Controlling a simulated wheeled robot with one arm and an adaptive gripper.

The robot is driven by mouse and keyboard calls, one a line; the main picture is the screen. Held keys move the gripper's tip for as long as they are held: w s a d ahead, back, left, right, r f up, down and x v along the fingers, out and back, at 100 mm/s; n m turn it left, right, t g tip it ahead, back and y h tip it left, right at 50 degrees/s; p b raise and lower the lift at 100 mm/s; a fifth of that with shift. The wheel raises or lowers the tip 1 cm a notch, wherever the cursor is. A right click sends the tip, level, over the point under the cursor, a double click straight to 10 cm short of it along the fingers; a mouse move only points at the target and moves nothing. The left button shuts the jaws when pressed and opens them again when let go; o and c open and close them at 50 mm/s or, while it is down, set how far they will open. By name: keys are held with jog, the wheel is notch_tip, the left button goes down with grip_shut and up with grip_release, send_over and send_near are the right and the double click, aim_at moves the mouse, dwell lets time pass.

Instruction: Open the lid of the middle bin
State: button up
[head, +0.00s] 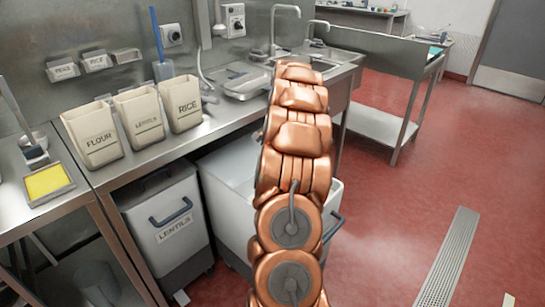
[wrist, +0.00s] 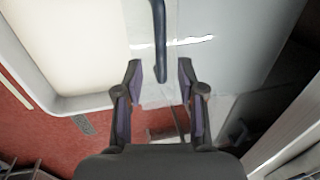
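The grey bin labelled LENTILS (head: 165,225) stands under the counter in the head view, with a dark blue handle (head: 171,212) on its front. To its right is a large pale bin (head: 225,195), partly hidden behind my copper arm. I cannot tell from its label which bin it is. In the wrist view my gripper (wrist: 160,82) is open, its two fingers apart. A dark blue handle (wrist: 159,40) runs down a pale grey panel, its lower end in line with the gap between my fingertips. I see no clear contact. The head view hides my gripper.
FLOUR (head: 94,135), LENTILS (head: 141,117) and RICE (head: 184,104) containers stand on the steel counter. A yellow-filled tray (head: 48,182) is at the left. The red floor (head: 395,215) on the right is mostly open.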

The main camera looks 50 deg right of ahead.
notch_tip(320, 180, up, 9)
jog(key=s, duration=0.1)
jog(key=shift+s+r, duration=0.15)
jog(key=shift+s, duration=0.2)
dwell(0.6)
jog(key=w+a+r+n+y+p, duration=0.1)
jog(key=w+a+r+n+p, duration=0.15)
jog(key=a, duration=0.65)
jog(key=w+a+r+n+p, duration=0.1)
jog(key=a+r+n, duration=0.2)
jog(key=a, duration=0.5)
jog(key=s+a+r+n+g+p, duration=0.1)
jog(key=s+a+r+n, duration=0.1)
jog(key=a, duration=0.6)
jog(key=s+a+r+n+g+p, duration=0.1)
jog(key=s+a+n+p, duration=0.15)
jog(key=a, duration=0.65)
jog(key=s+a+n+g+p, duration=0.1)
jog(key=s+a+n+p, duration=0.1)
jog(key=s+a+n, duration=0.2)
jog(key=s+a+n+g+p, duration=0.1)
jog(key=s+a+n, duration=0.4)
jog(key=s+a, duration=0.6)
jog(key=s+f+p, duration=0.1)
jog(key=s, duration=0.7)
jog(key=shift+s+a+h, duration=0.25)
jog(key=shift+s+h, duration=0.15)
